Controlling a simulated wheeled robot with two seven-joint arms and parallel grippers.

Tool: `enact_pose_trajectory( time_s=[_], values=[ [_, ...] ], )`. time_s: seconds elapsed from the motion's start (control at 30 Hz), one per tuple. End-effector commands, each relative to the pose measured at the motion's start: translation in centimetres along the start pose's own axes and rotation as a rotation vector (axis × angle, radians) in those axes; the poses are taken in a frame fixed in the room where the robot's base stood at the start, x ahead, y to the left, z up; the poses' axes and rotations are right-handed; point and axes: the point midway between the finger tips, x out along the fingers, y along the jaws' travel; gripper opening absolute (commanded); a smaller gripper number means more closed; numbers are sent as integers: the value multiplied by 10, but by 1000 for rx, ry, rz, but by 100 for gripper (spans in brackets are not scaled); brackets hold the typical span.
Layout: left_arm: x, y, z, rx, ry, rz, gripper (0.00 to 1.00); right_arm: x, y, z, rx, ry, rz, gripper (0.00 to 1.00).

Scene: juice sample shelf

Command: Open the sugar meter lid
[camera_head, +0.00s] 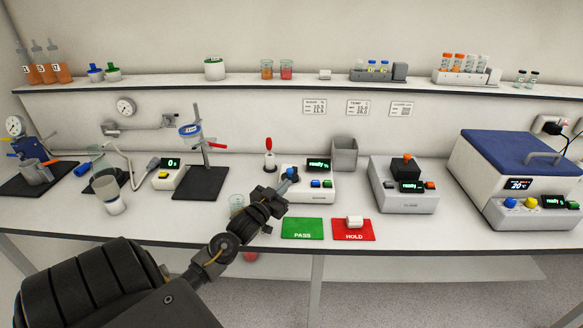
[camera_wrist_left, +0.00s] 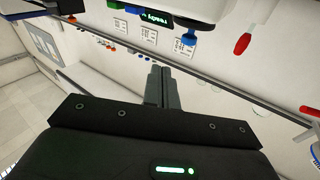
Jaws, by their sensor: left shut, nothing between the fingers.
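The sugar meter (camera_head: 318,193) is the white box with a "ready %" display in the middle of the bench in the head view. It also shows upside down at the top of the left wrist view (camera_wrist_left: 205,10). A small blue-grey part (camera_head: 291,173) sits at its left top; I cannot tell whether this is the lid or whether the lid is open. My left gripper (camera_head: 284,186) is at the meter's front left, its fingers (camera_wrist_left: 161,72) shut and empty. My forearm and gripper hide the meter's left front corner. Touching or apart cannot be told. My right gripper is out of view.
A red-handled tool (camera_head: 268,145) stands behind left. A beaker (camera_head: 237,201) is close beside my arm. A grey device (camera_head: 404,204) stands right.

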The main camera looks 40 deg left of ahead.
Motion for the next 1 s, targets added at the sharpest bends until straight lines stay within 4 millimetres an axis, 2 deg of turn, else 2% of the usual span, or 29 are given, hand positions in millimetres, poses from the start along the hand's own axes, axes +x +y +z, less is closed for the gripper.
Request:
enact_pose_trajectory(
  time_s=[0.03, 0.3, 0.5, 0.6, 0.77, 1.0],
  values=[
    [1, 7, -4, 67, 1, -15, 0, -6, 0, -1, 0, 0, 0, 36],
    [2, 32, 1, 601, -38, -64, 0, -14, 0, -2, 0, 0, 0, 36],
    [1, 32, 7, 1029, -80, -65, 0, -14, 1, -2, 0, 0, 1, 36],
    [0, 31, 8, 1182, -93, -61, 0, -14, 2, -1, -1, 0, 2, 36],
    [0, 30, 8, 1300, -100, -56, 0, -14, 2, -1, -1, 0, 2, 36],
    [7, 30, 7, 1313, -100, -55, 0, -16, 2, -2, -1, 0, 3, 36]
  ],
)
